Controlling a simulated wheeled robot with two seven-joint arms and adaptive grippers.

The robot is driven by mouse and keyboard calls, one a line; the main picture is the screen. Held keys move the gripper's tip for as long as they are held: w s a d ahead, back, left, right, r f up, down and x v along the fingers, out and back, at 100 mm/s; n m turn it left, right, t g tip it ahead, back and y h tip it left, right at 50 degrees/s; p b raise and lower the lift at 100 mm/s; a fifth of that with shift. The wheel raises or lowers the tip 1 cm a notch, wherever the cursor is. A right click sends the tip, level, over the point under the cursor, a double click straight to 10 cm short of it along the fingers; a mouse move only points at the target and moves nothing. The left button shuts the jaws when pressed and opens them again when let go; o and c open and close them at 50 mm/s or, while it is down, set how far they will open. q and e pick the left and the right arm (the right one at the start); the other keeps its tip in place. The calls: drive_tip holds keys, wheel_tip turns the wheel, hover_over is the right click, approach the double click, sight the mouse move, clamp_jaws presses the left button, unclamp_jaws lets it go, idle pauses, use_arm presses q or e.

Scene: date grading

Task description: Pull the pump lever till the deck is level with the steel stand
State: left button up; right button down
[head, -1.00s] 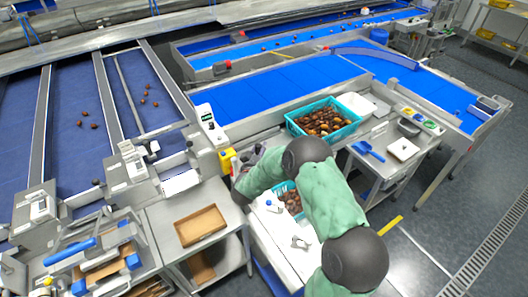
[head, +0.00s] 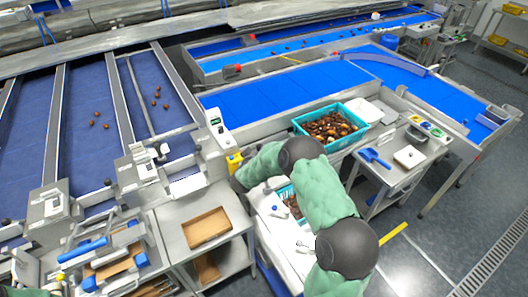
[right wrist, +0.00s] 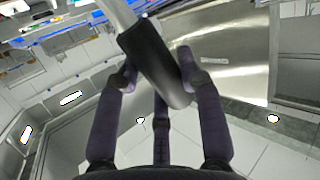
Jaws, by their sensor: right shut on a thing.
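The pump lever shows in the right wrist view as a steel rod with a thick black grip (right wrist: 155,62). My right gripper (right wrist: 160,80) is shut on that grip, its dark fingers on both sides of it. In the head view my green right arm reaches in from the bottom and bends left, hiding the lever and most of the gripper. A white-topped surface (head: 278,234), apparently the deck, lies beside the arm with a teal crate (head: 284,192) of dates partly hidden on it. A steel stand (head: 168,226) is to its left; I cannot tell their exact height difference. My left gripper is out of view.
A cardboard tray (head: 206,228) lies on the steel stand. A larger teal crate (head: 352,143) full of dates is beyond my arm, near a blue conveyor (head: 270,95). A side table (head: 390,178) holds a blue scoop. Open floor (head: 420,240) is at the right.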

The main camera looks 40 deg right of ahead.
drive_tip(key=shift+w+r, duration=0.1)
drive_tip(key=shift+w, duration=0.05)
drive_tip(key=shift+w+p, duration=0.25)
drive_tip(key=shift+p, duration=0.1)
drive_tip(key=shift+w+d+f+n+g+p, duration=0.1)
drive_tip(key=shift+w+f+n+g+p, duration=0.15)
drive_tip(key=shift+w+p, duration=0.35)
drive_tip(key=shift+w+d+f+n+g+p, duration=0.15)
drive_tip(key=shift+w+n+g+p, duration=0.1)
drive_tip(key=shift+w+p, duration=0.35)
drive_tip(key=shift+w+f+y, duration=0.3)
drive_tip(key=shift+w, duration=0.1)
drive_tip(key=shift+s, duration=0.1)
